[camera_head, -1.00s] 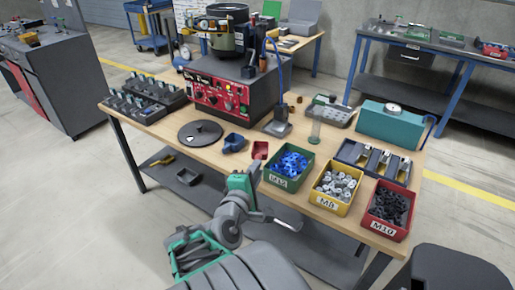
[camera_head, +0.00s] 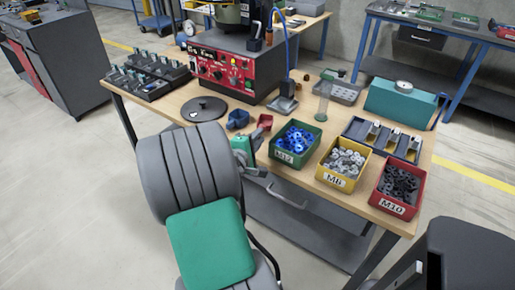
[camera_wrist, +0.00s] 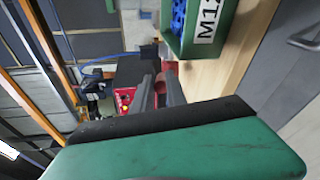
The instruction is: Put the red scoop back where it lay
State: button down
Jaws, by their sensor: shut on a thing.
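The red scoop (camera_head: 265,121) is small and shows at the tip of my gripper (camera_head: 261,132), left of the green M12 bin, over the near part of the wooden tabletop. In the wrist view the red scoop (camera_wrist: 170,67) shows at the far end of the dark fingers (camera_wrist: 158,88), which are shut on it. The fingers hide part of it. I cannot tell whether it touches the tabletop or hangs just above it.
The blue scoop (camera_head: 237,119) is just left of the red one. The green M12 bin (camera_head: 290,157) stands close on the right, then the yellow M8 bin (camera_head: 336,180) and red M10 bin (camera_head: 391,207). A dark round disc (camera_head: 203,109) lies left.

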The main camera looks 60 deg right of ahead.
jog(key=f, duration=0.3)
jog(key=shift+w+d+f+b, duration=0.15)
jog(key=shift+w+f+b, duration=0.1)
jog(key=shift+b, duration=0.15)
jog(key=shift+f, duration=0.1)
jog(key=c, duration=1.8)
grip_release()
jog(key=shift+f, duration=0.15)
jog(key=o, duration=0.5)
jog(key=shift+s, duration=0.1)
jog(key=shift+c, duration=0.2)
